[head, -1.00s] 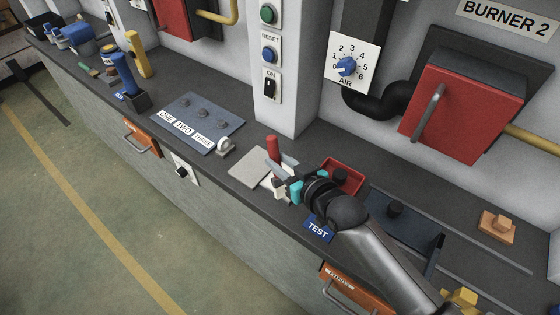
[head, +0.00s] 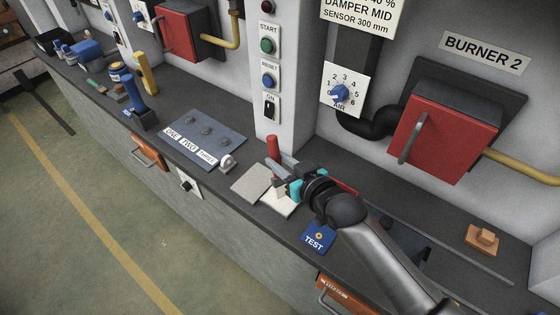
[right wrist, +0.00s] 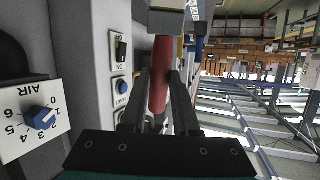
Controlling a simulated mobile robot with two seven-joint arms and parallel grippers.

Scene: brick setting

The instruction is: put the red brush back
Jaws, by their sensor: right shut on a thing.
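The red brush (head: 272,147) is held upright by its red handle in my right gripper (head: 279,171), above the counter near the wall pillar. In the right wrist view the red handle (right wrist: 160,75) lies between the two fingers of the right gripper (right wrist: 160,98), which is shut on it. The brush's lower end is hidden behind the gripper in the head view. My left gripper is not in view.
A grey tile (head: 251,183) and a white tile (head: 279,204) lie below the gripper. A blue TEST plate (head: 318,237) is at the counter's front. A red tray (head: 345,187) is mostly hidden by my arm. The panel marked ONE, TWO, THREE (head: 205,136) is left.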

